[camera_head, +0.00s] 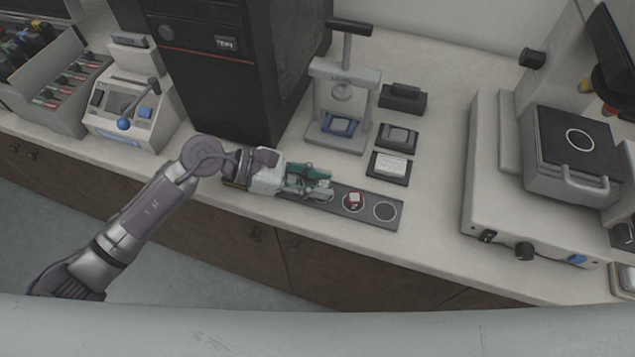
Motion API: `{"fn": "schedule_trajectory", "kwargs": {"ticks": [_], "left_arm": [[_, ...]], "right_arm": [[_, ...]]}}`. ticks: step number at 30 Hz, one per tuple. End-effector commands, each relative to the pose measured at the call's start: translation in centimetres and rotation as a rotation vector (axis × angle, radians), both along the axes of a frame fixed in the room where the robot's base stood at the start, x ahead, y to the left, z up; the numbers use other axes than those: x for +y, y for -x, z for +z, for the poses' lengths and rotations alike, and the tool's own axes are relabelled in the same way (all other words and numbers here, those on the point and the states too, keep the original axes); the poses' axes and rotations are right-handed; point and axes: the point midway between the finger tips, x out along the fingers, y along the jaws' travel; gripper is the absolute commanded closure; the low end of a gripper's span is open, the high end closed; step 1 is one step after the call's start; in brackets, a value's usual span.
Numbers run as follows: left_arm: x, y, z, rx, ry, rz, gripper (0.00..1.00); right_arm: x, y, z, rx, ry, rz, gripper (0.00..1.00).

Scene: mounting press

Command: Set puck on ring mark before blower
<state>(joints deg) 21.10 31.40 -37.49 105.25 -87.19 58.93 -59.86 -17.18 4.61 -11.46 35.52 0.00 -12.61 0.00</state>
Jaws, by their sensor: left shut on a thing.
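My left gripper (322,182), with teal fingers, is low over the left part of a dark strip (368,211) at the counter's front. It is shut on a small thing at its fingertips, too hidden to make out. The strip bears pale ring marks. A small red-and-white puck-like piece (354,199) sits on the middle ring, just right of the fingertips. The right-hand ring mark (384,211) is empty. The ring by my gripper is partly covered. Another ring mark (580,139) shows on a dark plate of the large machine at right. I cannot tell which device is the blower.
A grey hand press (345,105) with a blue piece stands behind the strip. Several small dark blocks (390,166) lie to its right. A black tower (215,65) stands behind my arm. Bare counter lies between strip and large machine (488,175).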

Motion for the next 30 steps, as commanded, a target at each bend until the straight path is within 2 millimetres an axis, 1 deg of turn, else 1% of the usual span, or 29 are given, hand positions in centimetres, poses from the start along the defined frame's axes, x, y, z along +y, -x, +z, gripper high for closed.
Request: {"fn": "schedule_trajectory", "kwargs": {"ticks": [1, 4, 11, 17, 18, 22, 30], "left_arm": [[0.0, 0.0, -0.7, 0.005, 0.000, 0.002, 0.95], [0.0, 0.0, -1.4, 0.001, 0.000, 0.001, 0.95], [0.0, 0.0, -1.5, -0.001, 0.000, 0.001, 0.95], [0.0, 0.0, -2.1, -0.001, -0.001, 0.001, 0.95], [0.0, 0.0, -2.0, -0.001, -0.001, 0.001, 0.68], [0.0, 0.0, -1.9, -0.001, -0.001, 0.001, 0.46], [0.0, 0.0, -1.9, 0.000, -0.001, 0.001, 0.46]], "right_arm": [[0.1, 0.0, 0.1, 0.000, -0.001, 0.000, 0.60], [0.1, 0.0, 0.1, 0.000, -0.001, 0.000, 0.60], [0.1, 0.0, 0.1, 0.000, -0.001, 0.000, 0.60], [0.1, 0.0, -0.6, 0.000, -0.001, -0.001, 0.60], [0.1, 0.0, -0.5, 0.000, -0.001, -0.001, 0.60], [0.1, 0.0, -0.4, -0.001, -0.001, -0.001, 0.60], [0.1, 0.0, -0.4, -0.001, -0.001, -0.001, 0.60]]}}
